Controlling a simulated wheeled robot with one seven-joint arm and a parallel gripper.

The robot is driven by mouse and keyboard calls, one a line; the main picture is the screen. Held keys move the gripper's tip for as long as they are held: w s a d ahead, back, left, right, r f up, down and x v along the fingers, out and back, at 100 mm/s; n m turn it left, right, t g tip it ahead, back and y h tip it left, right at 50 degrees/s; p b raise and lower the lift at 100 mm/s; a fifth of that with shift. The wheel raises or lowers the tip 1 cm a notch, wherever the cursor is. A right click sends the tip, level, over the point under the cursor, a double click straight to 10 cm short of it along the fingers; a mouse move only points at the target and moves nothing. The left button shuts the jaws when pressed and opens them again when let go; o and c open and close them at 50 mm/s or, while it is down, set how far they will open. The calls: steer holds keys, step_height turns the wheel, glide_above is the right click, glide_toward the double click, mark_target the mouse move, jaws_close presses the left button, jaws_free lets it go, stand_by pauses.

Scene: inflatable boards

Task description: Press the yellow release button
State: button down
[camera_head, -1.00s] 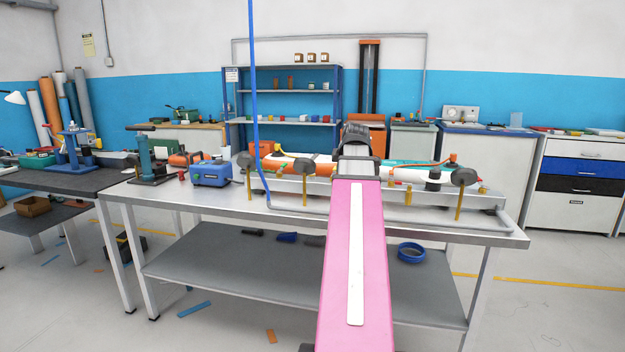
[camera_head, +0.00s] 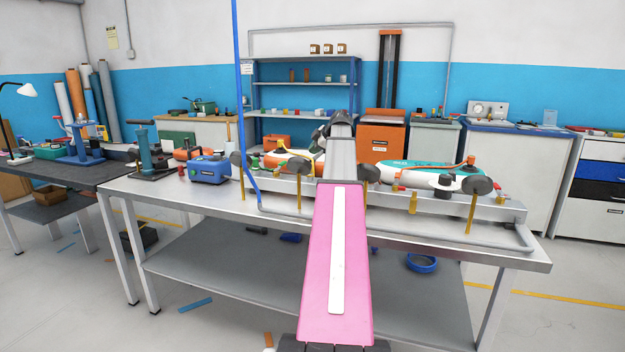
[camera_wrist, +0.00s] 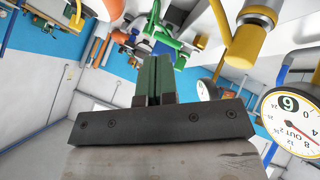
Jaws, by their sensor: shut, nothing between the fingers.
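My gripper (camera_wrist: 153,80) shows in the wrist view as two dark green fingers side by side, shut and empty. In the head view my pink and grey arm reaches over the bench, and its end hides the fingers. I cannot make out the yellow release button for certain. A yellow cylindrical fitting with a metal collar (camera_wrist: 250,38) is close in the wrist view, right of the fingers and apart from them. A white dial gauge (camera_wrist: 293,115) is below it at the right edge. An orange and white board (camera_head: 290,164) and a teal and white board (camera_head: 430,176) lie on the bench.
The metal workbench (camera_head: 235,212) carries a grey rail with dark round gauges on yellow stems (camera_head: 472,210). A blue pump box (camera_head: 210,169) stands left of the rail. A blue hose (camera_head: 238,90) hangs in front. A blue ring (camera_head: 422,262) lies on the lower shelf.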

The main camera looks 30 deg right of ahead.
steer(key=shift+f, duration=4.4)
steer(key=shift+f, duration=0.1)
steer(key=shift+f, duration=0.3)
steer(key=shift+f, duration=0.15)
